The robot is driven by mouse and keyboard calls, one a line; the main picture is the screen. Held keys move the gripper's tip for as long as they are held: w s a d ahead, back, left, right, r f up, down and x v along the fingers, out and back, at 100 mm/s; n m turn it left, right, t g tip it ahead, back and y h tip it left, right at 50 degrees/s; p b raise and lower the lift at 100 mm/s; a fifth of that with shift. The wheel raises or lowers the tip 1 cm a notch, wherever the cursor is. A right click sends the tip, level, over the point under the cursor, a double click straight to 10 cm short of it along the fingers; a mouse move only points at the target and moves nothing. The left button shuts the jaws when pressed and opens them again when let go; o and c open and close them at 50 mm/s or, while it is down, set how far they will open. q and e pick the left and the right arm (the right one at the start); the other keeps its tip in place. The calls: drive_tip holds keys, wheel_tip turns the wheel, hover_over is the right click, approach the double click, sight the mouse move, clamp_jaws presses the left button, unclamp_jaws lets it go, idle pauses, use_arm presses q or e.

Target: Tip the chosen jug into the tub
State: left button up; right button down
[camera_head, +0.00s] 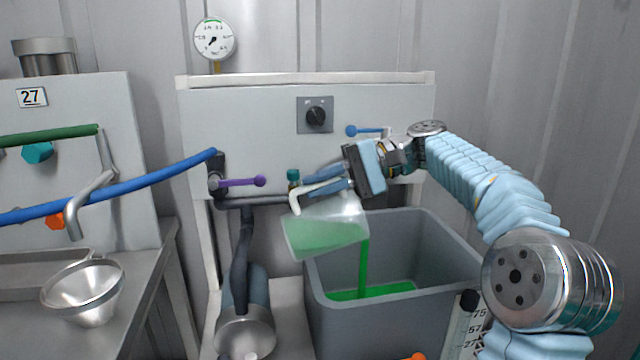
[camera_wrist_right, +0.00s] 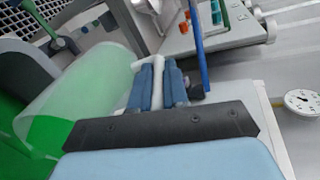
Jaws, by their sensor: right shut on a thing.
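A translucent jug (camera_head: 325,232) with green liquid is tilted over the left rim of the grey tub (camera_head: 395,245). A green stream falls from its right side into the tub, where green liquid (camera_head: 375,290) lies at the bottom. My right gripper (camera_head: 322,180) is shut on the jug's white handle (camera_head: 297,200). In the right wrist view the blue fingers (camera_wrist_right: 158,90) close on both sides of the handle, and the jug (camera_wrist_right: 85,95) lies tipped to the left. My left gripper does not show in either view.
A panel with a black knob (camera_head: 316,116), a blue-handled valve (camera_head: 365,130) and a purple-handled valve (camera_head: 240,182) stands behind the tub. A blue hose (camera_head: 120,188) runs left. A metal funnel (camera_head: 84,290) sits on the left bench. A pump-like cylinder (camera_head: 245,310) stands left of the tub.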

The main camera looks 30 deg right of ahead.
sight(347, 194)
drive_tip(key=shift+d, duration=0.15)
drive_tip(key=shift+s+d+f+y+b, duration=0.2)
drive_tip(key=shift+d+y+b, duration=0.1)
drive_tip(key=shift+d, duration=0.15)
drive_tip(key=shift+s+d+f+y+b, duration=0.15)
drive_tip(key=shift+d+y+b, duration=0.1)
drive_tip(key=shift+d, duration=0.15)
drive_tip(key=shift+s+d+f+t+y+b, duration=0.15)
drive_tip(key=shift+d+y, duration=0.1)
drive_tip(key=shift+d, duration=0.2)
drive_tip(key=shift+s+d+t+y+b, duration=0.1)
drive_tip(key=shift+d+t+y+b, duration=0.1)
drive_tip(key=shift+d, duration=0.25)
drive_tip(key=shift+d, duration=0.1)
drive_tip(key=shift+s+d+f+y, duration=0.1)
drive_tip(key=shift+d+f+y, duration=0.1)
drive_tip(key=shift+d+y, duration=0.1)
drive_tip(key=shift+s+d+f+y+b, duration=0.1)
drive_tip(key=shift+s+d+y+b, duration=0.1)
drive_tip(key=shift+d+y+b, duration=0.35)
drive_tip(key=shift+d+t, duration=0.15)
drive_tip(key=shift+t, duration=0.1)
drive_tip(key=shift+s+d+y, duration=0.1)
drive_tip(key=shift+d+y, duration=0.05)
drive_tip(key=shift+y, duration=0.1)
